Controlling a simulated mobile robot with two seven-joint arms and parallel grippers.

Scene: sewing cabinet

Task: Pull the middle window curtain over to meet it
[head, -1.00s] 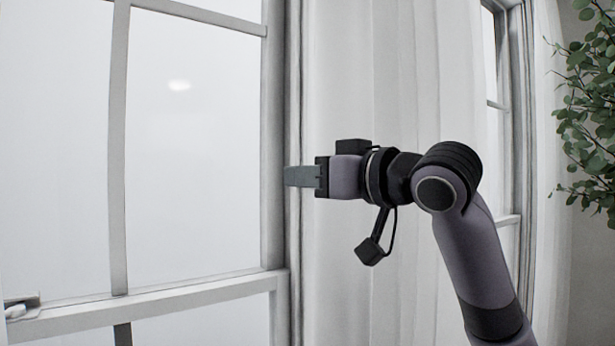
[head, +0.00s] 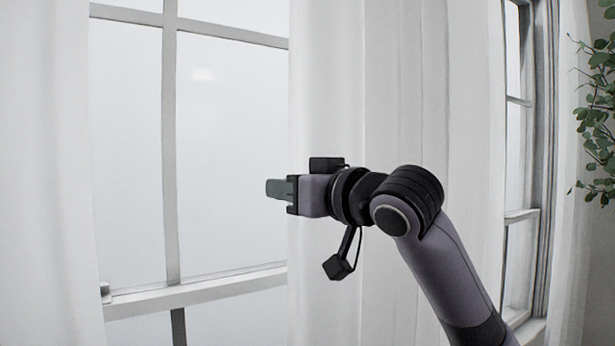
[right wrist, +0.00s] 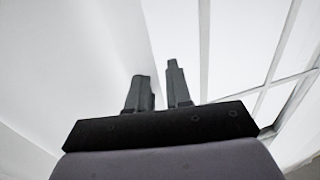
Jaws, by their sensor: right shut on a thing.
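The white middle window curtain (head: 330,90) hangs in folds over the right part of the middle window in the head view. Its left edge hangs beside my right gripper (head: 279,189), whose fingertips point left over the glass. In the right wrist view, the curtain (right wrist: 95,50) fills the left side and its edge runs down between the two fingers of my right gripper (right wrist: 159,82), which is shut on it. Another white curtain (head: 40,180) hangs at the far left, apart from it, with bare window between. My left gripper is out of view.
The middle window (head: 225,130) has grey bars and a sill-like rail (head: 200,290) below. A second window (head: 520,150) stands at the right. A leafy plant (head: 597,125) is at the right edge. The space between the two curtains is clear.

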